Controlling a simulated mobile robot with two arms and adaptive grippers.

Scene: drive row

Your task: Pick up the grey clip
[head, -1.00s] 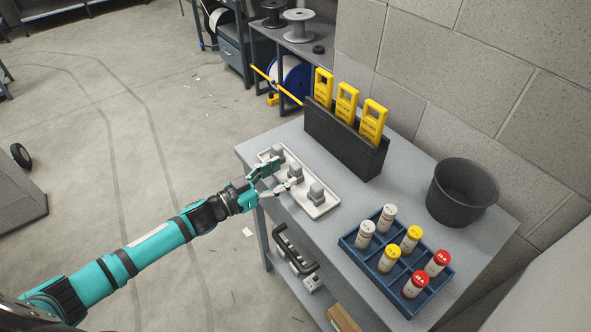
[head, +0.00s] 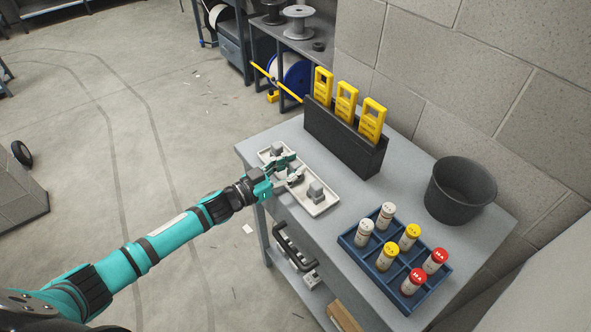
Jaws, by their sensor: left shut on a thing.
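Several small grey clips stand in a row in a pale tray (head: 325,207) on the grey cart top. The near clip (head: 316,191) and the far clip (head: 278,150) stand free. My left gripper (head: 293,167) reaches over the tray from the left. It is shut on the middle grey clip (head: 282,168), with one finger on each side. The fingers partly hide this clip, and I cannot tell whether it is clear of the tray floor. My right gripper is not in view.
A black holder (head: 340,140) with yellow tags (head: 346,102) stands behind the tray. A blue crate (head: 350,240) of capped tubes is at the near right, and a dark bin (head: 460,190) stands by the wall. Bare cart top lies between the tray and the crate.

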